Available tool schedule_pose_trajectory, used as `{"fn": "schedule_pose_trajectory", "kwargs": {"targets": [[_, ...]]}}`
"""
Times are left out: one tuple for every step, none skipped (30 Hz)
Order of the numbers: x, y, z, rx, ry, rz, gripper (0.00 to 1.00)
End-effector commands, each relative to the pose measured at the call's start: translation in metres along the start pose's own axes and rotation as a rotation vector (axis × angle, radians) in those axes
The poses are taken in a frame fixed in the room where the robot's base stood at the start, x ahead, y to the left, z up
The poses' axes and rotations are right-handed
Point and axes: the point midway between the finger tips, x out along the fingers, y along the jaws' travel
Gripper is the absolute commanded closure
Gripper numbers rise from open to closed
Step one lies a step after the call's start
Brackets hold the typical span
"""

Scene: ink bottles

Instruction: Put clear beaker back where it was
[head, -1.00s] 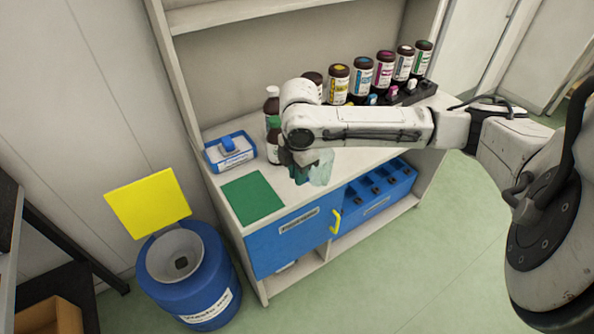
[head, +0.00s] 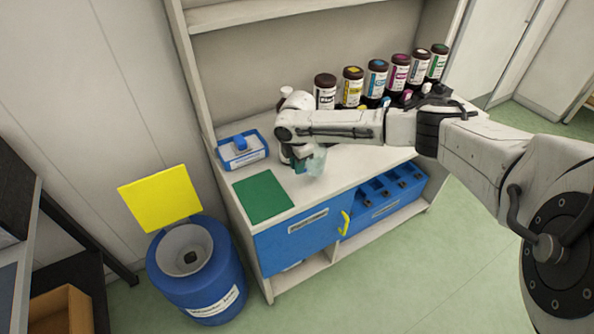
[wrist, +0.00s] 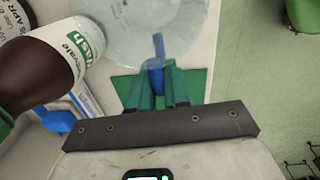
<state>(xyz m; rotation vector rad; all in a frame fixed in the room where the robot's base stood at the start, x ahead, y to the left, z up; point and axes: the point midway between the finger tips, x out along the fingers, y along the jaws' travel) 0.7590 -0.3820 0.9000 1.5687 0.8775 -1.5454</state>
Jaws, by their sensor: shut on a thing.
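The clear beaker (head: 316,163) is a see-through pale vessel held over the worktop, near its front edge and right of the green mat (head: 262,196). My gripper (head: 300,160) is shut on it; in the head view the arm's end partly covers the grip. In the wrist view the beaker (wrist: 140,22) shows beyond the teal fingers of my gripper (wrist: 160,88), which close on a narrow blue part. Whether the beaker's base touches the worktop cannot be told.
A brown bottle with a white wash label (wrist: 85,50) stands close left of the fingers. Dark ink bottles (head: 376,78) line the back. A blue-and-white box (head: 243,150) sits behind the mat. A blue waste drum (head: 200,275) with raised yellow lid (head: 160,198) stands left.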

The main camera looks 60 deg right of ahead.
Motion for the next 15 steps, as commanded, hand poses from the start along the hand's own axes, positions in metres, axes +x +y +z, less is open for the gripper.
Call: {"fn": "schedule_pose_trajectory", "kwargs": {"targets": [[0.006,0.000,-0.001,0.002,0.000,-0.004,1.00],[0.010,-0.001,-0.002,0.002,0.001,-0.004,1.00],[0.016,-0.002,-0.001,0.002,0.001,-0.004,1.00],[0.019,-0.002,-0.001,0.002,0.000,-0.004,1.00],[0.023,-0.002,-0.001,0.002,0.001,-0.004,1.00],[0.026,-0.002,-0.001,0.002,0.001,-0.003,1.00],[0.028,-0.002,-0.001,0.002,0.001,-0.002,1.00],[0.029,-0.002,-0.001,0.002,0.000,-0.002,1.00],[0.030,-0.002,-0.001,0.001,0.000,-0.002,1.00],[0.031,-0.002,-0.001,0.001,0.000,-0.001,1.00],[0.031,-0.001,-0.001,0.001,0.000,-0.001,1.00],[0.031,-0.001,-0.001,0.001,0.000,-0.001,1.00],[0.031,-0.001,-0.001,0.001,0.000,-0.001,1.00],[0.031,-0.002,-0.001,0.001,0.000,-0.001,1.00],[0.031,-0.002,-0.001,0.001,0.000,-0.001,1.00]]}}
